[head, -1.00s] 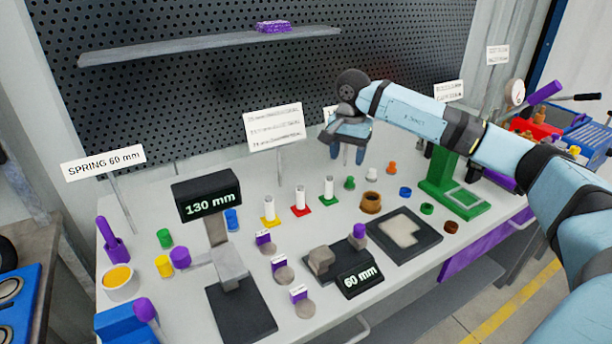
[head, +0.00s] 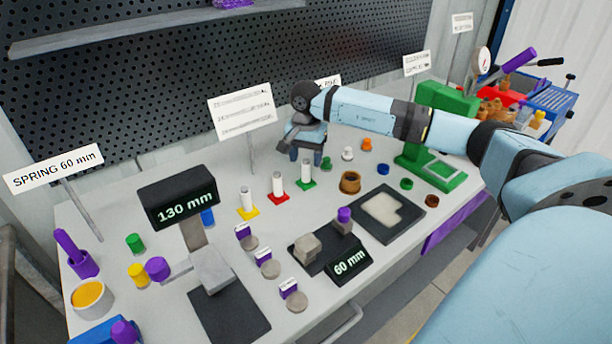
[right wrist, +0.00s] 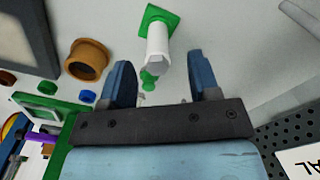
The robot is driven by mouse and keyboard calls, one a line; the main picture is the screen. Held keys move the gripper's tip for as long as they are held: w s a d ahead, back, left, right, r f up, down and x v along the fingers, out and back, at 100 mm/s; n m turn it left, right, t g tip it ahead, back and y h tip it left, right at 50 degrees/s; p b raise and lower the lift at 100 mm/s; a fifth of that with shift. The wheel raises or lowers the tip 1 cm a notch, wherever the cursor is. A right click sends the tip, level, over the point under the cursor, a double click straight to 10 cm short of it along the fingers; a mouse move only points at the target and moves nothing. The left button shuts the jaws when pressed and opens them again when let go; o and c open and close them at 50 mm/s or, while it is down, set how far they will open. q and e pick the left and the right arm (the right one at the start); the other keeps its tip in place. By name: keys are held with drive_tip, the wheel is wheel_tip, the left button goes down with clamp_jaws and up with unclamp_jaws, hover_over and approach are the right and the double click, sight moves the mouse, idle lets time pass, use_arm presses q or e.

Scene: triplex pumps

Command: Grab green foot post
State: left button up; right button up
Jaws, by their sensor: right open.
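The green foot post (head: 306,172) is a white upright post on a green square base, standing on the bench at the end of a row of posts. In the right wrist view the green foot post (right wrist: 157,42) lies ahead of my fingertips, roughly midway between them. My right gripper (head: 306,156) is open, pointing down just behind the post; its two blue fingers also show in the right wrist view (right wrist: 160,68). Nothing is visibly held. Contact with the post cannot be told. My left gripper is not in view.
A red-foot post (head: 277,186) and a yellow-foot post (head: 247,203) stand to the left. A brown ring (head: 350,183) is at the right. A small green peg (right wrist: 149,79) shows between the fingers. A sign (head: 242,112) stands behind the posts.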

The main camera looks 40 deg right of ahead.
sight(306, 171)
wheel_tip(306, 171, down, 5)
drive_tip(key=shift+s+a+r, duration=0.1)
drive_tip(key=shift+s, duration=0.05)
drive_tip(key=shift+c, duration=0.5)
clamp_jaws()
